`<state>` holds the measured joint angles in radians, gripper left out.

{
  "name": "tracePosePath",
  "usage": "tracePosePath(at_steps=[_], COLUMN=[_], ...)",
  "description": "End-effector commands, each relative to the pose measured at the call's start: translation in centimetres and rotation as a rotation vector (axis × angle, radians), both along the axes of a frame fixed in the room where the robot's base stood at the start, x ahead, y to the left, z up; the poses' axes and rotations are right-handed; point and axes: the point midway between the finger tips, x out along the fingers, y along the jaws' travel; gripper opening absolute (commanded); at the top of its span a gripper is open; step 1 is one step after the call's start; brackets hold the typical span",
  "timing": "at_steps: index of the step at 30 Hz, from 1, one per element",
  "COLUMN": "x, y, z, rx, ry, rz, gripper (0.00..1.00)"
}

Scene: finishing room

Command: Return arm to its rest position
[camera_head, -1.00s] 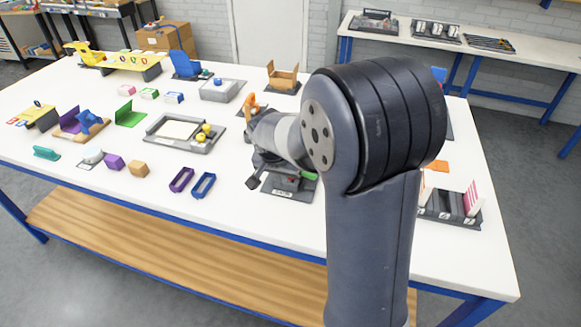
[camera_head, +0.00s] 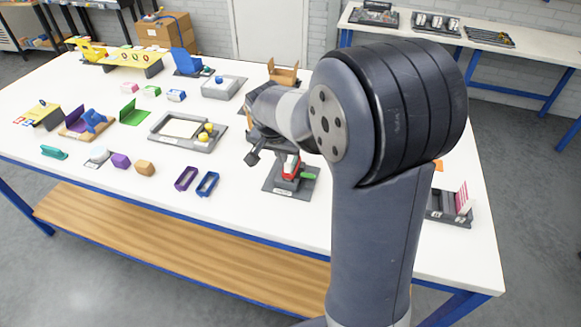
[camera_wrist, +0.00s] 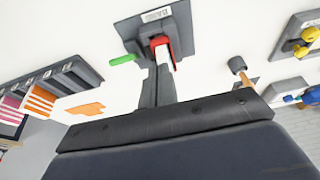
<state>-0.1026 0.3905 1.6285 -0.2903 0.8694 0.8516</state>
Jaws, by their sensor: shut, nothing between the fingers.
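My arm fills the right middle of the head view, its wrist bent left and down over the table. My gripper (camera_wrist: 157,78) is shut and empty, seen from behind in the wrist view. It is above a dark base plate (camera_head: 281,188) that bears a small fixture with a red and white part (camera_head: 290,166) and a green lever (camera_head: 308,172). The wrist view also shows this plate (camera_wrist: 132,25), the red part (camera_wrist: 162,42) and the green lever (camera_wrist: 122,60). My arm hides part of the table behind it.
The white table (camera_head: 240,235) holds many small items. A grey tray (camera_head: 160,135) with yellow balls and purple (camera_head: 186,178) and blue (camera_head: 207,184) frames lie left of my gripper. A slotted rack (camera_head: 450,207) stands right of my arm. The front edge strip is clear.

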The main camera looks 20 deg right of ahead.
Motion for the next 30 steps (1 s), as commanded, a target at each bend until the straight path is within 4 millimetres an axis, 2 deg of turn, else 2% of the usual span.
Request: tracePosePath(at_steps=[6,11,24,30], x=[0.0,0.0,0.0,0.0], y=[0.0,0.0,0.0,0.0], z=[-0.3,-1.3,-7.5,-9.7], rx=[0.0,0.0,-0.001,-0.001], ry=[0.0,0.001,0.002,0.001], rz=[0.0,0.0,0.001,0.0], gripper=[0.0,0.0,0.0,0.0])
